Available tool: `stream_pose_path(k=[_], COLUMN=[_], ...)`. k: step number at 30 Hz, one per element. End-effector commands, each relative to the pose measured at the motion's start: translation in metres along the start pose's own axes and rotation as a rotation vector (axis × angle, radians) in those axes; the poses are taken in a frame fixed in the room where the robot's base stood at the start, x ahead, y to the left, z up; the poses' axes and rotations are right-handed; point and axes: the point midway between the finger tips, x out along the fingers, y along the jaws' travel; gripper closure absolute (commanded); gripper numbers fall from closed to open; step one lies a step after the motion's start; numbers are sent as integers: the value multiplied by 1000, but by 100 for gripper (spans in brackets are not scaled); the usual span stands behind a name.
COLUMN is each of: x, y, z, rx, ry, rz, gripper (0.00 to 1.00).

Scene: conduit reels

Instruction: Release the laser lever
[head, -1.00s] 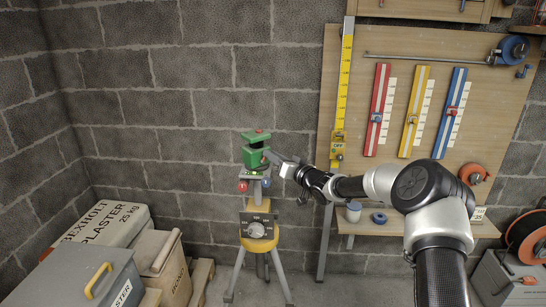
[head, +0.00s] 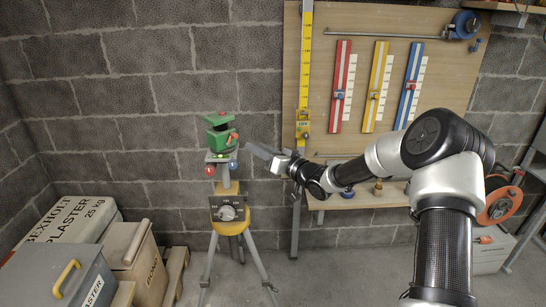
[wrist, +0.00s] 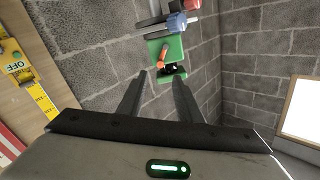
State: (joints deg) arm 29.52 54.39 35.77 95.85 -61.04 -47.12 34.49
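The green laser (head: 218,140) sits on top of the yellow-and-grey tripod (head: 229,213) in front of the block wall. Its orange-red lever (head: 233,138) is on the side facing my gripper. The wrist view shows the lever (wrist: 163,62) standing out at an angle from the green body (wrist: 173,50). My gripper (head: 249,149) is just right of the laser, apart from it. In the wrist view my gripper (wrist: 158,82) has its two fingers spread with nothing between them. The laser and lever lie beyond the fingertips.
A red knob (head: 209,170) and a blue knob (head: 233,166) sit below the laser. A yellow measuring staff (head: 305,75) and a wooden board (head: 430,90) with coloured scales stand at right. Plaster sacks (head: 75,218) and boxes (head: 135,250) fill the lower left.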

Motion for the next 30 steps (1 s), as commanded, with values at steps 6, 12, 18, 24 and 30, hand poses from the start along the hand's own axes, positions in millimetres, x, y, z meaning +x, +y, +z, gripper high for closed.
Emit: stream_pose_path(k=[6,12,18,24,30], x=[-46,-64,-67,-67,-73], y=[1,0,0,0,1], z=[0,0,0,-1,-17], rx=[-1,-1,-1,-5,-105], ry=[0,-1,0,-6,-158], rz=[3,1,0,5,166], gripper=[68,68,68,68,68])
